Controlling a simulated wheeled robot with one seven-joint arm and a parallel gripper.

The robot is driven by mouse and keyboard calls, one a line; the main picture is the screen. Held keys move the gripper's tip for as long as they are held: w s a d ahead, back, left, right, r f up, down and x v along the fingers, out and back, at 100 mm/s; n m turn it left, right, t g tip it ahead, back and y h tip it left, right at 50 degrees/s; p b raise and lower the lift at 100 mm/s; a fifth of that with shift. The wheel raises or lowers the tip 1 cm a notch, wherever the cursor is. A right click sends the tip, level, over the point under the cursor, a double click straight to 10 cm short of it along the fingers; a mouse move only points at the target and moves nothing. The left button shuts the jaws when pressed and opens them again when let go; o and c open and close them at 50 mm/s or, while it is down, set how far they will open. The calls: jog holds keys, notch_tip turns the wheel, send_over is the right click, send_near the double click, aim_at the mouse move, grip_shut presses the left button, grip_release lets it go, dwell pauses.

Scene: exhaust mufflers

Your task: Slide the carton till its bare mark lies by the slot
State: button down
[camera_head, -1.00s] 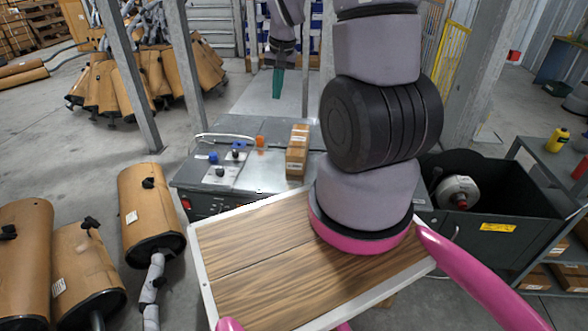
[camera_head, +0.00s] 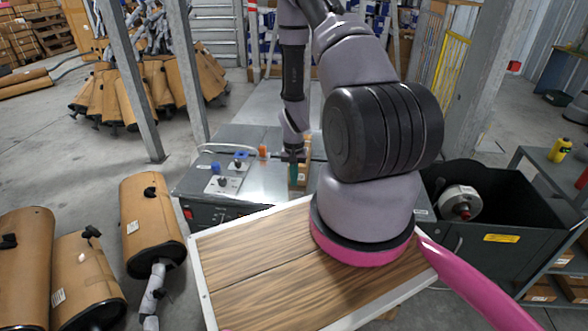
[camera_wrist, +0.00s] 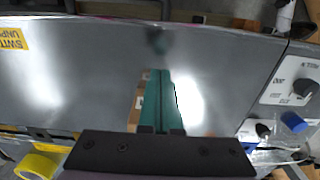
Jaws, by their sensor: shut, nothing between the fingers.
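The carton (camera_head: 303,175) is a small brown box on the grey metal bench top. In the head view my arm and gripper cover much of it. In the wrist view a narrow strip of the carton (camera_wrist: 139,107) shows along the left side of my fingers. My gripper (camera_head: 293,174) has teal fingers pointing down, shut and empty, close beside or over the carton; I cannot tell if they touch it. The shut fingers also show in the wrist view (camera_wrist: 158,76). I cannot make out the bare mark or the slot.
The bench (camera_head: 260,187) carries a panel with knobs (camera_head: 230,172), a blue part and an orange part (camera_head: 263,152) left of the carton. A yellow tape roll (camera_wrist: 38,166) shows in the wrist view. A dark bin (camera_head: 500,212) stands right. Bench top around the fingers is mostly clear.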

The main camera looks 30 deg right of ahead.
notch_tip(320, 180, down, 4)
jog(key=shift+d+r, duration=0.1)
jog(key=shift+r, duration=0.15)
jog(key=shift+w+d+r, duration=0.1)
jog(key=shift+w+d, duration=0.25)
jog(key=shift+w, duration=0.25)
jog(key=shift+w+d+r, duration=0.1)
jog(key=shift+w+d, duration=0.25)
jog(key=shift+w, duration=0.25)
jog(key=shift+w+d, duration=0.35)
jog(key=shift+w, duration=0.1)
jog(key=w+d, duration=0.2)
jog(key=w, duration=0.1)
jog(key=w+d, duration=0.2)
jog(key=w, duration=0.2)
jog(key=w+d, duration=0.3)
jog(key=shift+w, duration=0.15)
jog(key=shift+a, duration=0.1)
